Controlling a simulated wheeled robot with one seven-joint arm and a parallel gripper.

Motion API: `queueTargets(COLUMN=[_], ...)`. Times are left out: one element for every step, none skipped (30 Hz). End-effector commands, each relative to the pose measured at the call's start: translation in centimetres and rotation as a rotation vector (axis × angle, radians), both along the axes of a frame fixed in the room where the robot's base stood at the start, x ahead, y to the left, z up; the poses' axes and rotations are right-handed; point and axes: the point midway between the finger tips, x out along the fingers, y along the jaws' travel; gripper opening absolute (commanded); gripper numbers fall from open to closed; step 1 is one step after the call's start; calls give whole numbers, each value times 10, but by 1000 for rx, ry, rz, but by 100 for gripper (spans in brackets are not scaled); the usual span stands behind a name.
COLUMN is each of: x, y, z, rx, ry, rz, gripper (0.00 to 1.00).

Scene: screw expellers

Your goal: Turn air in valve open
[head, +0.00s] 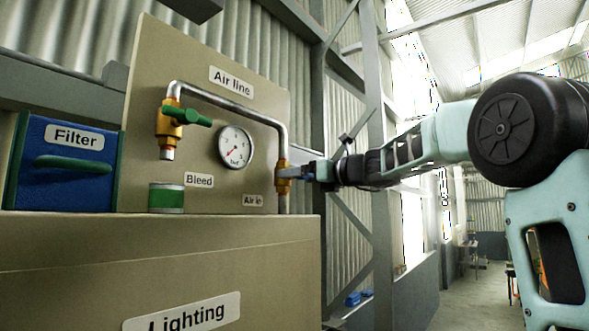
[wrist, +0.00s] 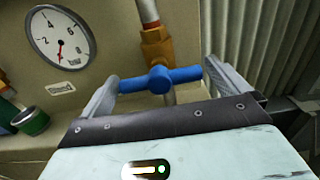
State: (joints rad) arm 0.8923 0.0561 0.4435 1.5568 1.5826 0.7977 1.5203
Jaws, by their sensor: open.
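My gripper (wrist: 160,74) is open, with one finger at each end of the blue handle. The fingers seem very close to the handle ends; I cannot tell if they touch. In the head view my gripper (head: 311,170) reaches the valve from the right and hides part of the handle.
A pressure gauge (head: 235,147) is left of the valve, its needle at the low end. A green-handled bleed valve (head: 198,117) hangs further left above a green cup (head: 166,198). A blue filter box (head: 64,166) stands at the far left on the cabinet (head: 160,265).

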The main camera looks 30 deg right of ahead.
Motion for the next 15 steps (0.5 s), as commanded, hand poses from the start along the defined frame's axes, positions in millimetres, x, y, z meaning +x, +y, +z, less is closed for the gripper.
queueTargets(x=[7,11,14,17,19,21,23,23,24,25,25,25,25,25,25], y=[2,3,5,6,6,7,8,8,9,9,9,9,9,9,9], z=[3,3,3,2,2,1,1,1,1,0,0,0,0,0,0], rx=[3,2,1,1,1,1,1,0,0,-1,-1,-1,-1,-1,-1], ry=[1,1,-1,-1,0,0,0,0,0,0,0,0,0,0,0], rz=[2,1,2,2,1,1,1,1,1,0,0,0,0,0,0], gripper=[100,100,100,100,100,100,100,100,100,100,100,100,100,100,100])
